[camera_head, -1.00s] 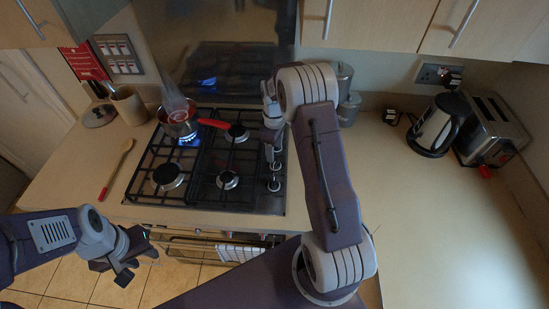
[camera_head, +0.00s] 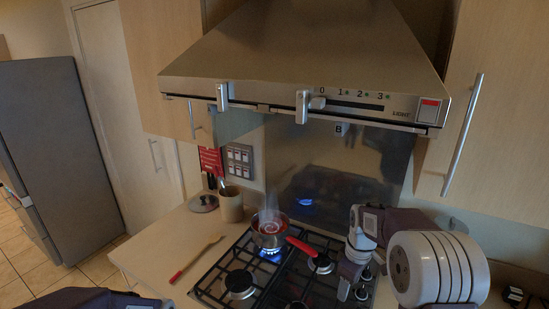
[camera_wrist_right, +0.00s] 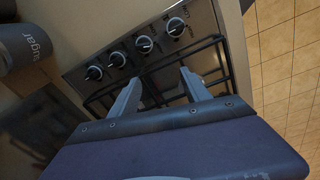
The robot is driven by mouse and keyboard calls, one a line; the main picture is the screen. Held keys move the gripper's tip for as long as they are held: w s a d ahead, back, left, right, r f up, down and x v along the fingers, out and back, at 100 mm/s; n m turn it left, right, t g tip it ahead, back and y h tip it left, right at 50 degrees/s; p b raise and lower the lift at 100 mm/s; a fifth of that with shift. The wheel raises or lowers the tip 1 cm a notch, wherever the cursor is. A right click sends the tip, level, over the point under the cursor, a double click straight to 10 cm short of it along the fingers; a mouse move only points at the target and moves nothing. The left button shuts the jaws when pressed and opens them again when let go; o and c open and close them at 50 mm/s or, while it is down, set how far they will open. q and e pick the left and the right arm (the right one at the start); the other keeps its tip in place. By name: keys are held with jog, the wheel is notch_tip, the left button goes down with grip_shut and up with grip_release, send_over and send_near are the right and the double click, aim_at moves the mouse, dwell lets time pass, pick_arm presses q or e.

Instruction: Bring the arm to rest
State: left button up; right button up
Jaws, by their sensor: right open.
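My right gripper (camera_head: 352,265) hangs over the right side of the hob in the head view, with its arm coming in from the right. In the right wrist view its two fingers (camera_wrist_right: 160,88) are spread apart with nothing between them, above the hob's knobs and grate. My left arm (camera_head: 95,299) shows only as a dark piece at the bottom left; its gripper is out of the picture.
A pan (camera_head: 268,232) with a red handle steams on a lit burner of the hob (camera_head: 228,262). A range hood (camera_head: 300,60) hangs above. A wooden spoon (camera_head: 198,256) lies on the counter left of the hob.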

jog(key=s+a+f+m, duration=0.2)
jog(key=s+a+m, duration=0.1)
jog(key=s, duration=0.6)
jog(key=s+a+f+m, duration=0.2)
jog(key=s+f+m, duration=0.1)
jog(key=s+m, duration=0.3)
jog(key=shift+s+a+f+b, duration=0.2)
jog(key=shift+s+a+b, duration=0.25)
jog(key=shift+s, duration=0.9)
